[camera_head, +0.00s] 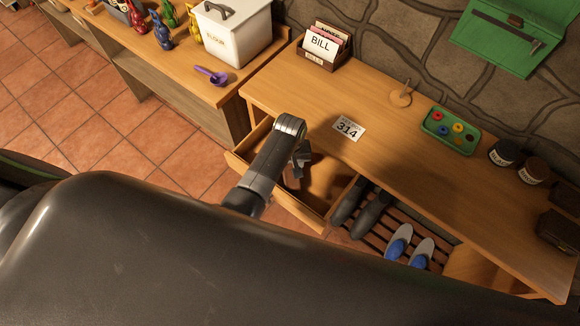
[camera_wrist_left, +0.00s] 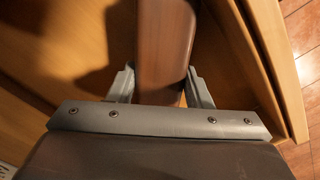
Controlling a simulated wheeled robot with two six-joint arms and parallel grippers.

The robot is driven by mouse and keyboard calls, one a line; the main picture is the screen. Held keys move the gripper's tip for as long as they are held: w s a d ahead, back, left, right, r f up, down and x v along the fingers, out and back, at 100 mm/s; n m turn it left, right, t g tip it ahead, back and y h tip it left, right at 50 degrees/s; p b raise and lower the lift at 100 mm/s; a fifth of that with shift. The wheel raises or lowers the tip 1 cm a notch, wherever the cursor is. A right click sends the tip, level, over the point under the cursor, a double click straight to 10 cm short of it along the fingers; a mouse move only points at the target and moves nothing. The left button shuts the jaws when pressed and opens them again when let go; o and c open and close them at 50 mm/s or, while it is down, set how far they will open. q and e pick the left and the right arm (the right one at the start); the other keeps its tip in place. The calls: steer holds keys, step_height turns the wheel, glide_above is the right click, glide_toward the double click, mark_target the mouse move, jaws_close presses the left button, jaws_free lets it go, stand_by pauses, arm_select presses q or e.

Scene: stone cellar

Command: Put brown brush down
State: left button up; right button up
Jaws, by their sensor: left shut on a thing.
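My left gripper (camera_head: 299,164) reaches down over the open drawer (camera_head: 236,162) at the left end of the wooden bench. In the left wrist view its two fingers are shut on the brown brush (camera_wrist_left: 165,42), one finger on each side. The brush shows as a smooth, dark brown wooden body running up out of the picture. Its bristles are not visible. The drawer's wooden side (camera_wrist_left: 262,60) shows to the right of the brush. I cannot tell whether the brush touches the drawer floor. My right gripper is not in view.
The bench top holds a white 314 card (camera_head: 348,128), a bill holder (camera_head: 325,45), a green tray (camera_head: 450,131) and dark jars (camera_head: 503,152). A slatted rack (camera_head: 377,226) with shoes is right of the drawer. A flour bin (camera_head: 232,33) stands on the left counter.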

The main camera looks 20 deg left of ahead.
arm_select(q)
steer(key=shift+r, duration=0.1)
steer(key=shift+f, duration=0.2)
steer(key=o, duration=0.9)
step_height(320, 180, up, 7)
steer(key=p, duration=0.7)
steer(key=shift+r+p, duration=0.15)
steer(key=shift+p, duration=0.15)
steer(key=shift+r, duration=2.55)
